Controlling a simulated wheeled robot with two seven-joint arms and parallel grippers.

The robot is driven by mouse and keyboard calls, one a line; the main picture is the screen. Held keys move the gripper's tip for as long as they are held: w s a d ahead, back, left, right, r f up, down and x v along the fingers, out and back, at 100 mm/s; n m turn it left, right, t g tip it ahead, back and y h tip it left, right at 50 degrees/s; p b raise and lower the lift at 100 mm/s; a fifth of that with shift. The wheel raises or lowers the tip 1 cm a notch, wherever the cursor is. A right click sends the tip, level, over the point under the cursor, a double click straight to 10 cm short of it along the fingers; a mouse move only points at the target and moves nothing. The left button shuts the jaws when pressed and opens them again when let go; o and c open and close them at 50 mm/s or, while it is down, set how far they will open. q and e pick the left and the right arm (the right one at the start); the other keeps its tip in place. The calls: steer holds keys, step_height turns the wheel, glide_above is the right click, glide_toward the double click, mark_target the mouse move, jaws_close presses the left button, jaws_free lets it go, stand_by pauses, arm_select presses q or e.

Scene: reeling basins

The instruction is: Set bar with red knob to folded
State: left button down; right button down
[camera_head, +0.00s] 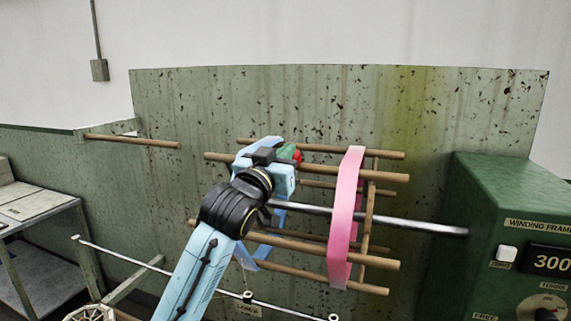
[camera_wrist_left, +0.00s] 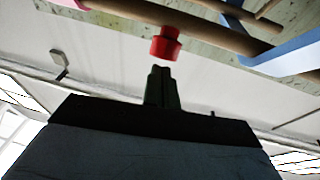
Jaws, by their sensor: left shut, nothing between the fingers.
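The red knob (camera_head: 297,157) shows only in part in the head view, just right of my left gripper (camera_head: 288,151). In the left wrist view, the red knob (camera_wrist_left: 165,44) stands out from a wooden bar (camera_wrist_left: 195,28). My left gripper's fingers (camera_wrist_left: 161,72) are shut and empty, just short of the knob, with a small gap seen between them. In the head view the wooden bar (camera_head: 350,172) runs across the frame behind my wrist, which hides part of it. My right gripper is in neither view.
A pink band (camera_head: 345,215) and a light blue band (camera_head: 246,160) loop around several wooden bars. A metal shaft (camera_head: 420,227) runs through the frame. A green control box (camera_head: 490,200) stands at right, a metal table (camera_head: 35,207) at left. A speckled green panel (camera_head: 200,100) stands behind.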

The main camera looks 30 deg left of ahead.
arm_select(q)
steer(key=shift+f, duration=0.1)
stand_by(0.3)
steer(key=w+f, duration=0.1)
steer(key=w+f+b, duration=0.1)
steer(key=f, duration=0.3)
steer(key=shift+w+a, duration=0.35)
steer(key=shift+w, duration=0.05)
steer(key=shift+r, duration=0.1)
steer(key=shift+s+r+p, duration=0.15)
steer(key=shift+r+p, duration=0.3)
steer(key=shift+r, duration=0.1)
steer(key=r+v, duration=0.2)
steer(key=v, duration=0.9)
steer(key=shift+s+r+p, duration=0.35)
steer(key=shift+p, duration=0.05)
steer(key=shift+f, duration=0.1)
